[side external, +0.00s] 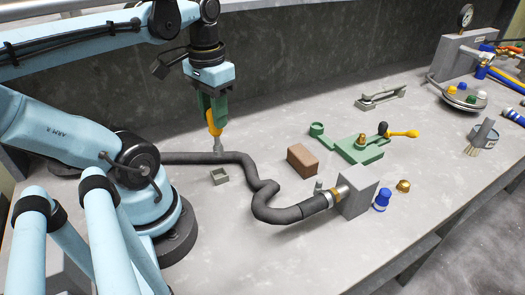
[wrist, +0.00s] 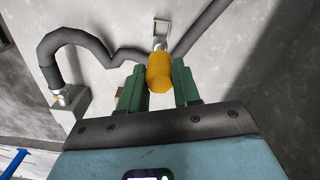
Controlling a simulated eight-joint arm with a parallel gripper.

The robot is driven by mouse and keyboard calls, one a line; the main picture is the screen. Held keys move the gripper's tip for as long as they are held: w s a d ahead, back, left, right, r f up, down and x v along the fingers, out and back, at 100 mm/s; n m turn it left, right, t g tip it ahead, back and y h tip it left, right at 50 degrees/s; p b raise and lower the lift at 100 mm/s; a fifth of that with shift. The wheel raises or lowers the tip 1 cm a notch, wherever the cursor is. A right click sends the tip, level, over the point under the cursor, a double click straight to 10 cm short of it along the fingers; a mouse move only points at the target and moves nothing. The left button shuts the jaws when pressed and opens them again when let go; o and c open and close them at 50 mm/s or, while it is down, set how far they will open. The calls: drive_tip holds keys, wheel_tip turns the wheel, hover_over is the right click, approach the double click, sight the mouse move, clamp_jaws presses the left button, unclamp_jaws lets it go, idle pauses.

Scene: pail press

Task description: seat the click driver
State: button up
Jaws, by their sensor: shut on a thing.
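My gripper (side external: 212,115) is shut on the yellow handle of a tool that I take for the click driver (side external: 215,128). The driver hangs nearly upright, slightly tilted, with its grey end down. The wrist view shows the yellow driver (wrist: 160,75) between the green fingers of my gripper (wrist: 160,68). A small square grey-green holder (side external: 219,177) stands on the bench below the driver's end; a gap shows between them in the side view. In the wrist view the holder (wrist: 161,27) lies just beyond the driver's grey end, which partly overlaps it. The handle's gripped part is partly hidden.
A thick dark hose (side external: 262,196) runs behind and right of the holder to a grey block (side external: 358,192). A brown block (side external: 302,160) and a green fixture (side external: 359,148) stand farther right. Bare bench lies in front of the holder.

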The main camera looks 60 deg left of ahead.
sight(215, 146)
drive_tip(key=shift+s+f, duration=0.15)
drive_tip(key=shift+s, duration=0.15)
drive_tip(key=shift+f, duration=2.3)
drive_tip(key=shift+f, duration=0.35)
drive_tip(key=shift+f, duration=0.35)
drive_tip(key=shift+f, duration=0.65)
drive_tip(key=o, duration=1.1)
drive_tip(key=shift+o, duration=0.2)
drive_tip(key=shift+r, duration=0.1)
